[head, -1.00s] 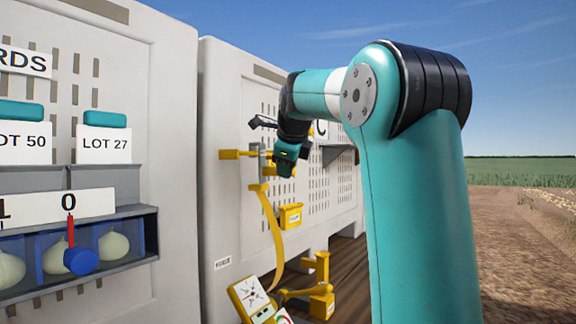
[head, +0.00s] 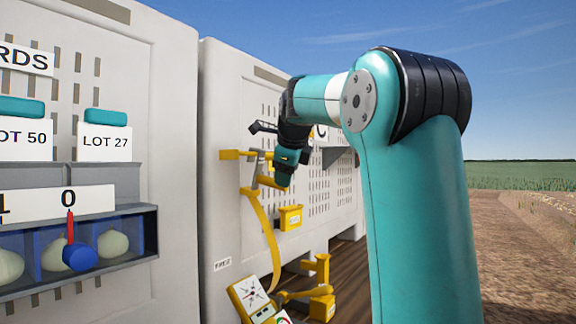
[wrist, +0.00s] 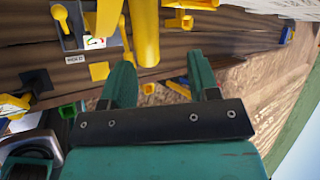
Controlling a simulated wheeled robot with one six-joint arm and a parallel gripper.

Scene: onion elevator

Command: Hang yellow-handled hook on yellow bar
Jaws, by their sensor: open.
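The yellow bar (head: 234,155) juts out level from the pale wall panel in the head view. A grey hook part (head: 260,168) is beside the bar's right end, with its yellow handle (head: 270,183) sloping down to the right. I cannot tell whether the hook rests on the bar. My gripper (head: 283,184) is just right of the handle, pointing down. In the wrist view my gripper (wrist: 160,75) has its fingers apart with nothing clearly between them. A thick yellow rod (wrist: 145,35) shows beyond the fingers, perhaps the handle.
A yellow strap (head: 268,225) hangs below the hook. A small yellow box (head: 290,217) is on the panel. A dial plate (head: 248,294) and yellow bracket (head: 321,268) stand lower down. Onion compartments (head: 110,245) are at the left. Open ground is at the right.

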